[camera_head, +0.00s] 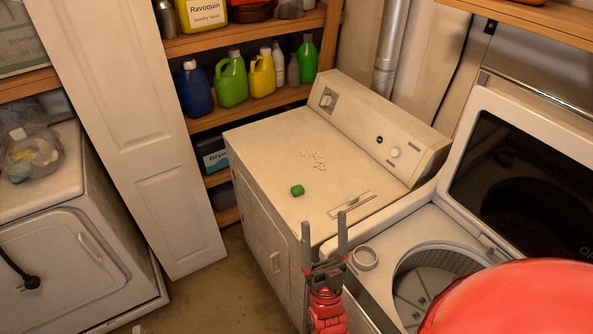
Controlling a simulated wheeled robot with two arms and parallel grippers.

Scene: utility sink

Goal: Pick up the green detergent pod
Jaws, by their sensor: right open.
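The green detergent pod (297,190) lies on the white top of the dryer-like machine (271,150), near its front edge. My right gripper (324,222) is at the lower middle of the head view, with its two grey fingers spread apart and nothing between them. In the picture it is below and slightly right of the pod, apart from it. The pod is fully visible.
Shelves (250,104) with bottles are behind. A white panel door (150,150) stands left. The machine top around the pod is mostly clear.

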